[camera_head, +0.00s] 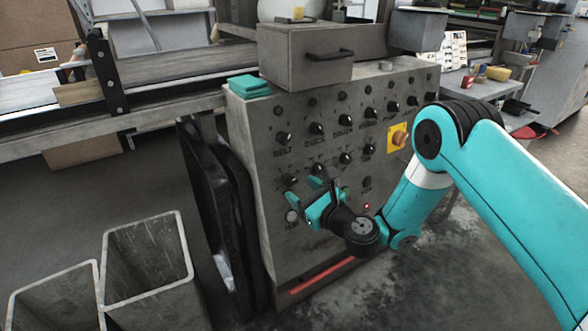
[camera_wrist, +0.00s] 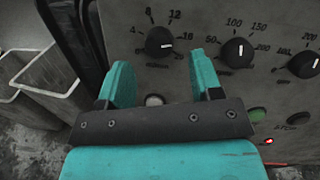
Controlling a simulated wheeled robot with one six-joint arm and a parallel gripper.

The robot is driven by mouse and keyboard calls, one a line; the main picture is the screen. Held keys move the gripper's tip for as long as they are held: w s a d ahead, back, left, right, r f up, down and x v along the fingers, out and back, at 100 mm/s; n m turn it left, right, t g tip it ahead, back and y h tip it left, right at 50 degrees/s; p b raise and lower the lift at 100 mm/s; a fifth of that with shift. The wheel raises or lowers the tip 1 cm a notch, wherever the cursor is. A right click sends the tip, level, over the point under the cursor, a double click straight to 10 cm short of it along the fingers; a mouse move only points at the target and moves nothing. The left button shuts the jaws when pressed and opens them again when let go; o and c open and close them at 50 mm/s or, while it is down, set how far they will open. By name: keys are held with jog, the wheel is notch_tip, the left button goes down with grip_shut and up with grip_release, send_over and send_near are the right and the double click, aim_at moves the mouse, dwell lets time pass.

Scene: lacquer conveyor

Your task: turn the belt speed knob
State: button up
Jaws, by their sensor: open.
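A grey control panel (camera_head: 262,215) carries rows of black knobs. A label reading BELT lies between an upper left knob (camera_head: 282,138) and a lower left knob (camera_head: 290,180); I cannot tell which it names. My gripper (camera_head: 308,195) is open and empty in front of the panel's lower left part. In the wrist view, a black knob (camera_wrist: 159,42) with a scale of 4, 8, 12 and 16 shows just beyond my open fingertips (camera_wrist: 162,72), between them. Its white mark points right, towards 16. No contact with the fingers shows.
To its right is another knob (camera_wrist: 237,52) with a larger scale. A white button (camera_wrist: 155,100), a green button (camera_wrist: 257,114) and a red light (camera_wrist: 268,141) sit lower. A grey drawer box (camera_head: 300,60) tops the panel. Open bins (camera_head: 150,292) stand left.

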aim_at(291, 182)
jog(key=shift+w+a+r+p, duration=0.2)
jog(key=shift+r+p, duration=0.15)
jog(key=shift+p, duration=0.85)
jog(key=shift+w+a+f, duration=0.35)
jog(key=shift+w+a, duration=0.15)
jog(key=shift+a, duration=0.1)
jog(key=shift+w+a, duration=0.35)
jog(key=shift+w, duration=0.25)
jog(key=c, duration=0.9)
